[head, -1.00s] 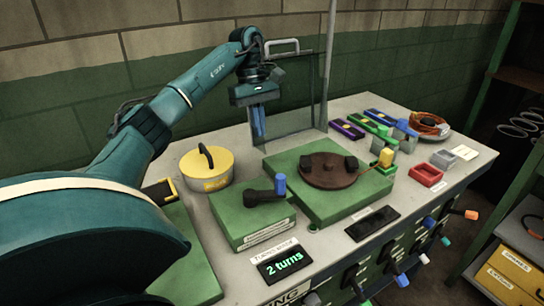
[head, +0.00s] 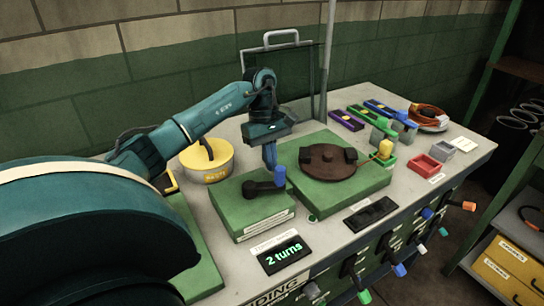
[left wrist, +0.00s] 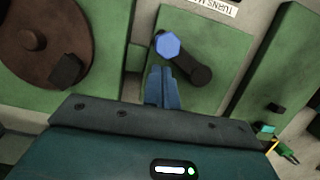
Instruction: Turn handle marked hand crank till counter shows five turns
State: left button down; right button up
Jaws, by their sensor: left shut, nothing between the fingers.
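The hand crank is a dark arm (head: 262,188) with an upright blue knob (head: 279,176), on a green box (head: 250,212). In the left wrist view the blue knob (left wrist: 167,46) stands at one end of the dark crank arm (left wrist: 197,72). The turns counter (head: 284,256) in front reads "2 turns". My left gripper (head: 270,160) is shut and empty, its blue fingers pointing down close behind the knob. In the left wrist view the fingertips (left wrist: 161,72) are just below the knob; I cannot tell whether they touch it. My right gripper is out of view.
A brown disc (head: 328,163) with dark blocks sits on a green base to the right. A yellow round tin (head: 207,160) stands to the left. A clear panel (head: 300,85) stands behind. Red (head: 423,170) and grey trays lie farther right.

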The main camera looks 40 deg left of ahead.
pick_arm(q)
jog(key=shift+s+d, duration=0.3)
jog(key=shift+d, duration=0.6)
jog(key=v, duration=1.3)
dwell(1.9)
